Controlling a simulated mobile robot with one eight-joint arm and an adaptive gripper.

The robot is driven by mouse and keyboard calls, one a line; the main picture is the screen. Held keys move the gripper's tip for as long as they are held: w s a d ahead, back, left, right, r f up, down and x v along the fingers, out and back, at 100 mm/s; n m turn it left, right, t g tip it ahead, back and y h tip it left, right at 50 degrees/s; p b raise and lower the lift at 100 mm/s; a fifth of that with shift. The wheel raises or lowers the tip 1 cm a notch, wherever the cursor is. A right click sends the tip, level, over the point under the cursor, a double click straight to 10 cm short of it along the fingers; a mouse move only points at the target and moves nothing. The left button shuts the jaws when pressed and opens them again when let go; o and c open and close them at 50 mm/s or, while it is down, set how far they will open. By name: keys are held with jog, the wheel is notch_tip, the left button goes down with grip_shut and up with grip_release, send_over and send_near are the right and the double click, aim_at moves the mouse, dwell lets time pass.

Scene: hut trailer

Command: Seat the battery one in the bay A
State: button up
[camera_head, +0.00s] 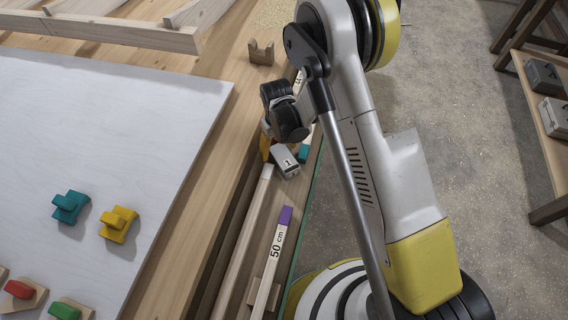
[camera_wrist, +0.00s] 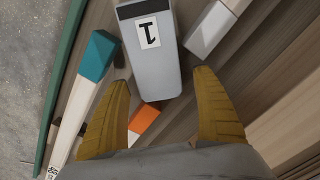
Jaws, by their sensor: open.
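Battery one is a grey block with a white "1" label (camera_wrist: 149,34). In the head view it (camera_head: 285,161) lies among wooden strips along the bench's right edge, just below my gripper. My gripper (camera_wrist: 161,78) is open, its two yellow fingers spread. In the wrist view the battery's near end shows between the fingertips, with a gap on each side; I cannot tell how far above it the fingers are. In the head view my gripper is partly hidden by its own dark body. I cannot make out bay A in either view.
A teal-ended strip (camera_wrist: 98,57), an orange piece (camera_wrist: 143,121) and a pale block (camera_wrist: 209,31) lie close around the fingers. A purple-ended "50 cm" strip (camera_head: 277,250) lies nearby. A white board (camera_head: 110,130) with coloured pieces is left. Grey blocks (camera_head: 543,78) sit on a right-hand shelf.

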aim_at(281, 149)
jog(key=c, duration=1.5)
jog(key=shift+r, duration=0.1)
jog(key=shift+r+p, duration=0.5)
jog(key=shift+r, duration=0.05)
jog(key=r+p, duration=0.1)
jog(key=r, duration=0.1)
jog(key=d+r+p, duration=0.1)
jog(key=shift+s+r, duration=0.2)
jog(key=shift+r, duration=0.2)
jog(key=s+d+r+p, duration=0.1)
jog(key=d+r, duration=0.1)
jog(key=d, duration=0.1)
jog(key=s+d+r+p, duration=0.1)
jog(key=s+d+r, duration=0.1)
jog(key=d, duration=0.1)
jog(key=s+d+r+p, duration=0.1)
jog(key=d+r+p, duration=0.1)
jog(key=d, duration=0.1)
jog(key=shift+s+d, duration=0.25)
jog(key=shift+d, duration=0.1)
